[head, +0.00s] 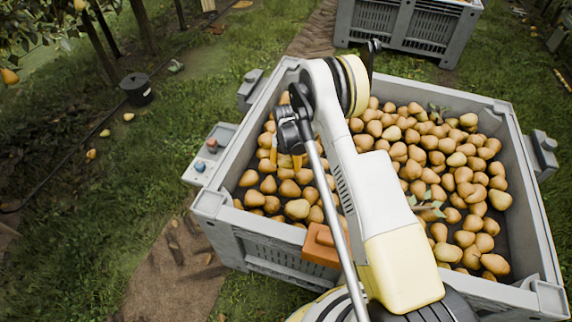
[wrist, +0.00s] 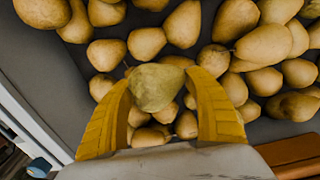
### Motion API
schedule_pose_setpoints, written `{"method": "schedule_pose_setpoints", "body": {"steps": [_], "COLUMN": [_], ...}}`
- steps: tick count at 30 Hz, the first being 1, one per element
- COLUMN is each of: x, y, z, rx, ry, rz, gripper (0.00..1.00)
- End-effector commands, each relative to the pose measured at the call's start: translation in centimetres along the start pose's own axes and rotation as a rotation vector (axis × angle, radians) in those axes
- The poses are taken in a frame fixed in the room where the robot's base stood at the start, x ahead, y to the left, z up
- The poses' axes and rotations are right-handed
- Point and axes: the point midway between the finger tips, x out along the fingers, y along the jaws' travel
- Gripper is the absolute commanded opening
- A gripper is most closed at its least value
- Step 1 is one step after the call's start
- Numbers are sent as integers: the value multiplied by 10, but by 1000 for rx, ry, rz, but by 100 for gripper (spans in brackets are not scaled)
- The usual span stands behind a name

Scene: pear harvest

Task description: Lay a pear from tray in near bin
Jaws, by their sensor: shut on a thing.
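The near bin (head: 228,222) is a large grey crate holding a layer of many tan pears, with bare dark floor showing along its sides. My gripper (head: 287,160) is over the left part of this bin, partly hidden by my arm. In the wrist view its yellow fingers (wrist: 158,80) are closed around a greenish-yellow pear (wrist: 157,88). This pear is greener than the tan pears below it. Whether it touches them cannot be told. The bin's grey wall (wrist: 38,75) shows at the left of the wrist view. I cannot make out the tray.
A second grey bin (head: 405,25) stands on the grass behind. A small ledge with red and blue knobs (head: 209,150) sits on the bin's left side. An orange block (head: 322,246) is at its near wall. A dark bucket (head: 137,89) and fallen pears lie left.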

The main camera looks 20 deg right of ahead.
Motion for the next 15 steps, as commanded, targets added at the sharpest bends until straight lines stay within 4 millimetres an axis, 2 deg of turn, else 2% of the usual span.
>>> {"method": "schedule_pose_setpoints", "body": {"steps": [15], "x": [8], "y": [0], "z": [0], "rx": [0], "ry": [0], "rz": [0], "gripper": [29]}}
